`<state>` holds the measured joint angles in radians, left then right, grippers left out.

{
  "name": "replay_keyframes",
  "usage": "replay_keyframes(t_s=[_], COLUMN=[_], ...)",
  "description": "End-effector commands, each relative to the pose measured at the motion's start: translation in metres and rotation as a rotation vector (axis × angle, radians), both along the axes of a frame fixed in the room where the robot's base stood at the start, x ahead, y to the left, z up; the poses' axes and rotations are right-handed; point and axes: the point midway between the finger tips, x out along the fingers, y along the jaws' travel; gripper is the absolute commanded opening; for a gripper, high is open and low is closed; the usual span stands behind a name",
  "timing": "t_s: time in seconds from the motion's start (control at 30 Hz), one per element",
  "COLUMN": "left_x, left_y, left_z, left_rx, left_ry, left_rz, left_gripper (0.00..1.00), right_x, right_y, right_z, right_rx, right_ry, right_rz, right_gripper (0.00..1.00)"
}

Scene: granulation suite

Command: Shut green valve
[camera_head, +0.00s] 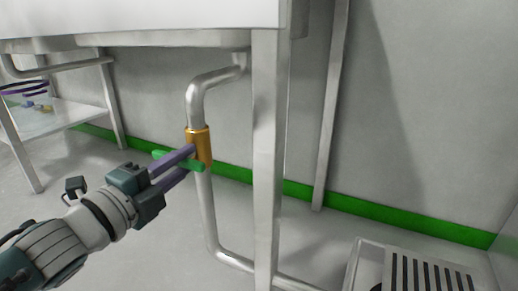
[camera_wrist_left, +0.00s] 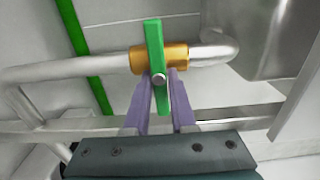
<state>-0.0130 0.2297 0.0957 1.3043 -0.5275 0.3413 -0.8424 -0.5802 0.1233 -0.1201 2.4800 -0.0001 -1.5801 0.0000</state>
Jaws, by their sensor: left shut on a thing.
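The green valve handle (camera_head: 181,160) is a flat lever mounted on a brass valve body (camera_head: 205,146) on a vertical steel pipe. In the head view the handle lies roughly level, crosswise to the pipe. In the left wrist view the green handle (camera_wrist_left: 155,55) also crosses the pipe, over the brass body (camera_wrist_left: 172,58). My left gripper (camera_head: 190,161) has purple fingers, which reach the handle and are shut on it. In the left wrist view the fingers (camera_wrist_left: 160,98) lie on either side of its lower part. My right gripper is in neither view.
The steel pipe (camera_head: 207,205) runs down under a white sink counter (camera_head: 140,15). A metal leg (camera_head: 266,150) stands just right of the valve. A low shelf (camera_head: 60,117) stands at the left. Open floor lies between.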

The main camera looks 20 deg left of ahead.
Motion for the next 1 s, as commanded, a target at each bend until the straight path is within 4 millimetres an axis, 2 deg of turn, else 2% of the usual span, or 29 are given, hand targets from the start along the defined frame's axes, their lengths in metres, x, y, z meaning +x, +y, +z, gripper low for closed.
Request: replay_keyframes(t_s=[0.43, 0.47, 0.7, 1.0], left_x=[-0.0003, -0.0003, -0.0002, -0.0037], left_y=[0.0006, 0.0006, 0.0003, 0.0003], left_z=[-0.0011, -0.0011, -0.0006, 0.0006], left_rx=[0.009, 0.009, 0.008, 0.008], left_ry=[0.002, 0.002, 0.001, 0.000], left_rz=[0.002, 0.002, 0.001, 0.001], left_gripper=[0.00, 0.26, 0.52, 0.52], right_x=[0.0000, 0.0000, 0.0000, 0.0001], right_y=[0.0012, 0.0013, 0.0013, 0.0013], right_z=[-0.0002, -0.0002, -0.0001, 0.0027], right_rx=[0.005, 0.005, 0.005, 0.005], right_ry=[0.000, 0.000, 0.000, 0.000], right_rz=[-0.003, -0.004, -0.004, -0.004], right_gripper=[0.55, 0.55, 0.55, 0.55])
